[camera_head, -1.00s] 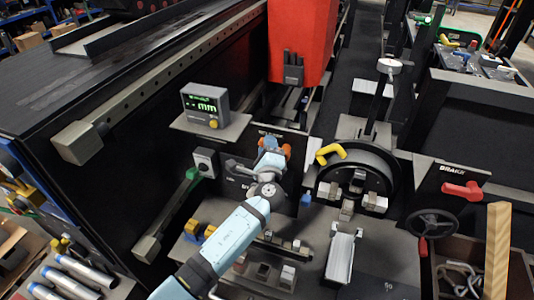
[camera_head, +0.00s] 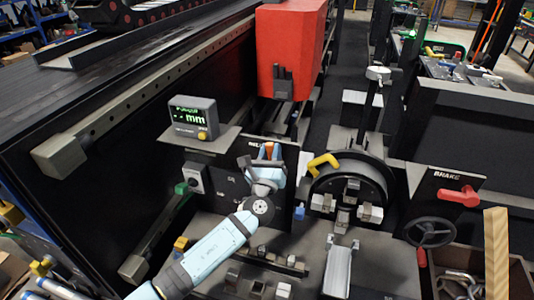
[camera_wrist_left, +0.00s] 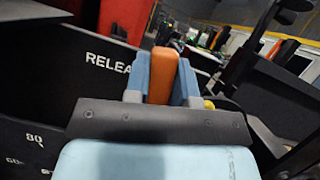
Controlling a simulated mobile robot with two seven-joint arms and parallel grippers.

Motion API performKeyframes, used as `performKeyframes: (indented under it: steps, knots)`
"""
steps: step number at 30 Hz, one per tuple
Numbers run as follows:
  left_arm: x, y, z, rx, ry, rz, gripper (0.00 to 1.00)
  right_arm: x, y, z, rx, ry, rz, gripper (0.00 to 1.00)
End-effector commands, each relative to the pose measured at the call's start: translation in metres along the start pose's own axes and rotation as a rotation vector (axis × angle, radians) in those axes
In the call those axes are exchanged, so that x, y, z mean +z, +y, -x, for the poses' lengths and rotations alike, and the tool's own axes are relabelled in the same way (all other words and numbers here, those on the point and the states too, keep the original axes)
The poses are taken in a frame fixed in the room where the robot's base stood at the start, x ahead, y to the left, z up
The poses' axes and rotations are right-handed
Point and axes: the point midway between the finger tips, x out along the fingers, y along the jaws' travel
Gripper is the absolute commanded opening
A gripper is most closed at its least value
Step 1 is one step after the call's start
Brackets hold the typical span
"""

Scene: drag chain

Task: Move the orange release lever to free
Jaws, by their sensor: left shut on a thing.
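The orange release lever (camera_head: 269,149) stands on the dark panel below the digital readout, mostly covered by my left gripper (camera_head: 267,160). In the left wrist view the orange lever (camera_wrist_left: 163,76) sits upright between the two blue fingers of the left gripper (camera_wrist_left: 162,80). The fingers are shut on it from both sides. The panel lettering (camera_wrist_left: 108,62) reads "RELEA", with the rest hidden behind a finger. My right gripper is not in view.
The readout (camera_head: 193,117) stands on a ledge up and left of the lever. A round chuck (camera_head: 350,185) with a yellow handle (camera_head: 322,162) is close on the right. A red brake lever (camera_head: 459,196) and black handwheel (camera_head: 430,231) are farther right. A red block (camera_head: 290,45) hangs above.

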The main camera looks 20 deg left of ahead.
Motion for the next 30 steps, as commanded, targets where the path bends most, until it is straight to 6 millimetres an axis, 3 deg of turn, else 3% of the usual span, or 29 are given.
performKeyframes:
  steps: [12, 29, 30]
  knots:
    - [0.0025, -0.0098, -0.0021, -0.072, -0.006, -0.176, 0.0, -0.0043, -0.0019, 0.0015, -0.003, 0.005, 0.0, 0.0]
    - [0.0026, -0.0112, -0.0024, -0.082, -0.007, -0.202, 0.0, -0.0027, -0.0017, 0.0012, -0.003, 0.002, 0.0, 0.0]
    - [0.0027, -0.0111, -0.0024, -0.082, -0.007, -0.202, 0.3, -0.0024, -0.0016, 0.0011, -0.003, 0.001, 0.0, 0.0]
